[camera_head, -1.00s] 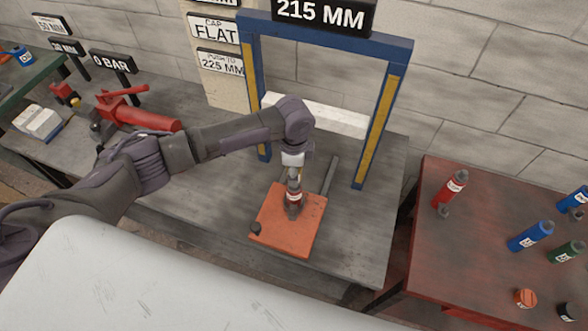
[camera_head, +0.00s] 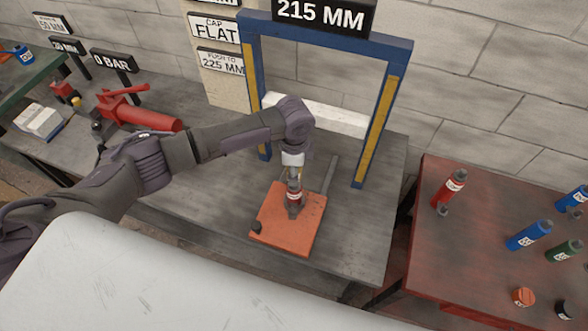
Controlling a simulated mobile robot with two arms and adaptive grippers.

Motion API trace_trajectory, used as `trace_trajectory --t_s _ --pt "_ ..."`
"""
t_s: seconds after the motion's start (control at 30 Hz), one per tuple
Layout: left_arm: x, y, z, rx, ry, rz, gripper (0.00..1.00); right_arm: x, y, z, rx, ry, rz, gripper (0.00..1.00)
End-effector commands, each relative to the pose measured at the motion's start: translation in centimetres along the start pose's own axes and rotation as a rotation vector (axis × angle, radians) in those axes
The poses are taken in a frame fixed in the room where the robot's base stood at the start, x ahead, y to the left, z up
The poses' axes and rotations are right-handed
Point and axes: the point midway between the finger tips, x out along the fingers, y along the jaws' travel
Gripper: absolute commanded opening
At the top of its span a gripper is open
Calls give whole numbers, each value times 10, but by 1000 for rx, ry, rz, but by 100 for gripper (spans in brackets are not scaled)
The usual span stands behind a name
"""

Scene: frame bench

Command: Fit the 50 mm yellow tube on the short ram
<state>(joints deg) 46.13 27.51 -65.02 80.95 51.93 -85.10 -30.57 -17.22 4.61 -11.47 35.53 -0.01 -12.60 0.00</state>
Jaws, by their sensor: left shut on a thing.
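My left gripper (camera_head: 293,182) points down over the orange plate (camera_head: 273,226), under the blue frame. It is shut on the top of a small red ram with a white label (camera_head: 294,197), which stands upright on the plate. The fingers and wrist hide its upper part. I cannot make out a yellow tube for certain. My right gripper is not in view.
The blue press frame (camera_head: 381,115) with yellow strips stands just behind. A red hand pump (camera_head: 145,118) lies on the left of the bench. The red table (camera_head: 440,255) at right holds a red cylinder (camera_head: 450,188), blue and green ones, and orange and black caps.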

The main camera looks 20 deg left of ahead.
Motion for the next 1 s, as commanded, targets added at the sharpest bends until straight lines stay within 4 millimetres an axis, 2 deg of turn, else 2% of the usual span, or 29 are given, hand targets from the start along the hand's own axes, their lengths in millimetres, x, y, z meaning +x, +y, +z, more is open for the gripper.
trace_trajectory --t_s 1.0 --pt "1 0 0 0 1 -1 0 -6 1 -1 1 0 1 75"
